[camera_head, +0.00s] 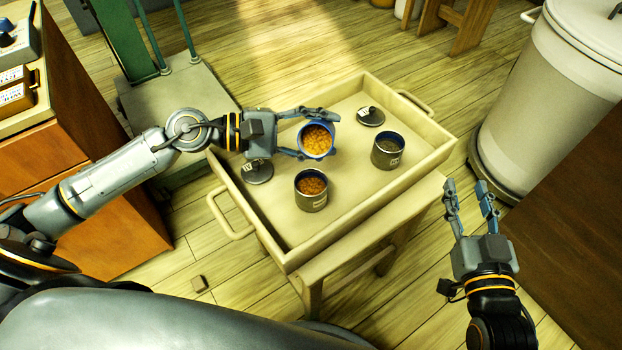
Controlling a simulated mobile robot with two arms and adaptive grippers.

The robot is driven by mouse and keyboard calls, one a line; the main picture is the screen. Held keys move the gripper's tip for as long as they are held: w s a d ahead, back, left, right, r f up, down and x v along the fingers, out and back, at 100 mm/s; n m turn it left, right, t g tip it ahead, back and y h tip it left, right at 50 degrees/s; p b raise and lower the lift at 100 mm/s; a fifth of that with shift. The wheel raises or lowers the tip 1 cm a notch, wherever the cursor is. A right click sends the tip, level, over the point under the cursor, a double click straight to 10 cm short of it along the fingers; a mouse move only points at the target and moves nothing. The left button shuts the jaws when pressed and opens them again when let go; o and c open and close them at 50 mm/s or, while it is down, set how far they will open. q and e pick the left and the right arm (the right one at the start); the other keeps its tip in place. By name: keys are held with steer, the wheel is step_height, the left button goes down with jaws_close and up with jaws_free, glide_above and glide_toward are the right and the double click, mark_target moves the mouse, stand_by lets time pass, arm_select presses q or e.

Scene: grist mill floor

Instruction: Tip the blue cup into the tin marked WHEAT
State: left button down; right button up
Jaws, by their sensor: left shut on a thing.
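The blue cup (303,143) holds orange grain and is in the fingers of my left gripper (318,134), which is shut on it. The cup is over the middle of the wooden tray; I cannot tell how far it is tilted. One dark tin (312,203) with a blue inner rim and orange-brown contents stands in front of the cup. A second such tin (386,160) stands to the cup's right, with paler contents. Both have small labels that I cannot read, so I cannot tell which is marked WHEAT. My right gripper (467,187) is open and empty, right of the tray.
The handled wooden tray (290,258) rests on a wooden stand. Two dark knobbed lids lie in it, one at the back (370,117) and one at the left (258,173). A large pale bin (540,100) stands at right, a wooden cabinet (110,225) at left.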

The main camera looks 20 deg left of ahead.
arm_select(q)
steer(key=shift+f+b, duration=0.1)
steer(key=shift+b, duration=0.3)
steer(key=shift+f+m+b, duration=0.1)
steer(key=shift+m+b, duration=0.3)
arm_select(e)
step_height(320, 180, up, 7)
steer(key=t+y, duration=0.1)
steer(key=t, duration=0.3)
steer(key=shift+s+a+r+y, duration=0.15)
steer(key=shift+s+a+y, duration=0.25)
steer(key=shift+a, duration=0.05)
arm_select(q)
steer(key=shift+m+t, duration=0.3)
arm_select(e)
steer(key=shift+s+r+t, duration=0.35)
steer(key=shift+r+t, duration=0.35)
steer(key=shift+r, duration=0.1)
arm_select(q)
steer(key=shift+r+m+h+b, duration=0.3)
steer(key=shift+r+m+b, duration=0.1)
steer(key=shift+b, duration=0.3)
arm_select(e)
steer(key=shift+s+r+t+y, duration=0.2)
steer(key=shift+s+r+t, duration=0.4)
steer(key=shift+r, duration=0.15)
steer(key=shift+s+r+t+y, duration=0.2)
steer(key=shift+s+r+t, duration=0.25)
steer(key=shift+r+t, duration=0.25)
